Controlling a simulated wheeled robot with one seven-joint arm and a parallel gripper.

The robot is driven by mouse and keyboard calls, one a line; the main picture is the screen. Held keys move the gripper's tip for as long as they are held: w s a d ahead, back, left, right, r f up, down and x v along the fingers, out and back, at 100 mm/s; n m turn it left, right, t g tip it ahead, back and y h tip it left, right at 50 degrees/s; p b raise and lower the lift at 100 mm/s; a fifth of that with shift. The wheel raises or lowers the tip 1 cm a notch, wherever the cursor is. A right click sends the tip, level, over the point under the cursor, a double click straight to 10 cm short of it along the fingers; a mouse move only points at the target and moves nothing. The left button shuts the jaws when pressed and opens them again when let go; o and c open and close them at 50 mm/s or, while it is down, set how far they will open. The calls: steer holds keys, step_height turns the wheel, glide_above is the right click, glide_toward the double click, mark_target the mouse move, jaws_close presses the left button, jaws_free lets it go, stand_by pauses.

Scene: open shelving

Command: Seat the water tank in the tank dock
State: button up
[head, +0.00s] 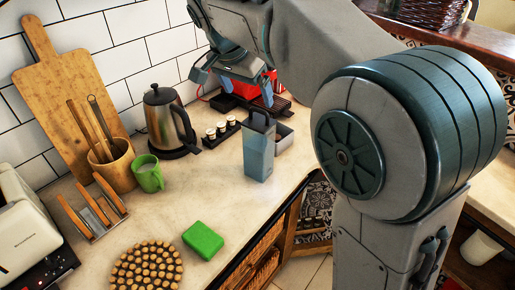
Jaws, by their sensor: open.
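The water tank (258,155) is a tall, blue-grey, see-through container with a dark handle on top. It stands upright on the counter in the middle of the head view. My gripper (236,84) is above and behind it in the picture, open, pointing down with its fingers apart and apparently empty. Below and behind the gripper is a red machine (251,83) with dark parts, largely hidden by my gripper and arm. A low black part (226,102) shows at its left; I cannot tell for sure whether this is the tank dock.
A steel kettle (167,117) and a black rack with small cups (222,131) stand left of the tank. A green sponge (203,242), green mug (148,176) and round cork trivet (146,268) are nearer. Counter before the tank is clear.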

mark_target(259, 122)
steer(key=x, duration=0.7)
steer(key=shift+d+f, duration=0.15)
steer(key=shift+f, duration=0.2)
steer(key=x, duration=0.5)
steer(key=shift+s+f, duration=0.1)
steer(key=shift+f, duration=0.1)
steer(key=shift+r, duration=0.1)
steer(key=c, duration=2)
